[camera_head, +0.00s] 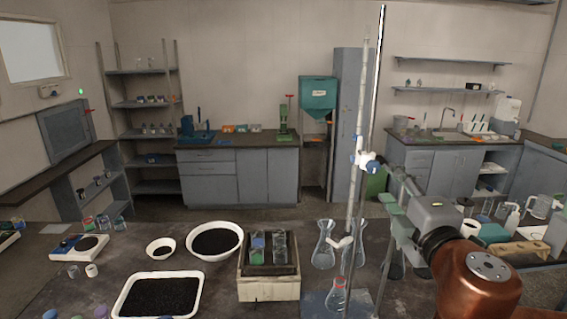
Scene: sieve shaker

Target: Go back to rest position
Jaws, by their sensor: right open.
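My right gripper (394,205) is at the right of the head view, at the end of a copper-coloured arm link that comes in from the lower right. Its grey-green fingers are apart and it looks empty. It appears beside the tall stand rod and burette (358,130), behind and right of the glass flasks. I cannot tell whether it touches the stand. My left gripper is not in view. The shaker-like box (268,290) stands on the dark bench at centre, with glass jars (279,247) on its dark top.
Glass flasks (323,248) stand close to the rod. A white tray of black grains (118,303), a round bowl of black grains (240,242), a small bowl (150,248) and a balance (70,255) occupy the left. Bottles and glassware crowd the far right. Bare bench shows at front centre.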

